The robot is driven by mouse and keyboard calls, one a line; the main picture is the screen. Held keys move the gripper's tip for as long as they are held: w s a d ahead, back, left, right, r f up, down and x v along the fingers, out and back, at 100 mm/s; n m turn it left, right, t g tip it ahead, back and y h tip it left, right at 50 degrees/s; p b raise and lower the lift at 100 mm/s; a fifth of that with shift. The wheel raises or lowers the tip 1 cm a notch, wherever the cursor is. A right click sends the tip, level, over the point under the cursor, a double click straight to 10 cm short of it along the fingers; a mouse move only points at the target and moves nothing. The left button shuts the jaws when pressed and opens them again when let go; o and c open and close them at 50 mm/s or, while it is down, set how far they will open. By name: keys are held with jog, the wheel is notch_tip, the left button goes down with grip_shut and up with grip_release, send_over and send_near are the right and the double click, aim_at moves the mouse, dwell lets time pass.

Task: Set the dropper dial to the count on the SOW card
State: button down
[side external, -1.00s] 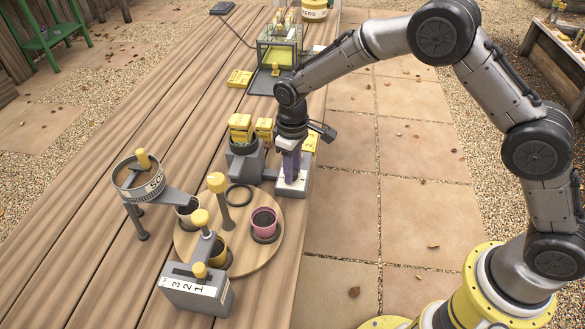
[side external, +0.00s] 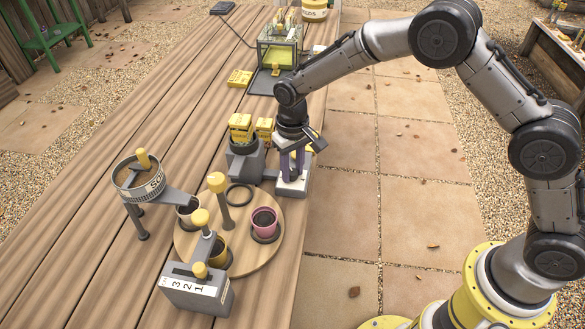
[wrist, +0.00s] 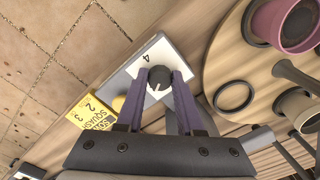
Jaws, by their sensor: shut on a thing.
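The dropper dial (wrist: 160,74) is a dark round knob with a pale pointer mark on a light-topped grey box (side external: 291,189). A numeral 4 shows beside the knob in the wrist view; which number the pointer meets is unclear. My gripper (side external: 293,176) points down over the box, its purple fingers shut on the knob's two sides. The yellow SOW card (wrist: 95,122) lies beside the box in the wrist view. It reads SOW SQUASH, with 2 and 3 visible, partly cropped by the gripper body. In the side view it is mostly hidden behind my gripper.
A round wooden turntable (side external: 262,258) with pots, including a pink pot (side external: 264,222), stands close by. A holder with yellow seed packets (side external: 241,126) is left of my gripper. A seed drum (side external: 139,178) and a lever box marked 3 2 1 (side external: 196,290) stand nearer the camera.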

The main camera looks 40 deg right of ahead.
aim_at(293, 172)
jog(key=shift+r, duration=0.1)
jog(key=c, duration=0.5)
grip_release()
jog(key=shift+c, duration=0.2)
notch_tip(293, 172, up, 14)
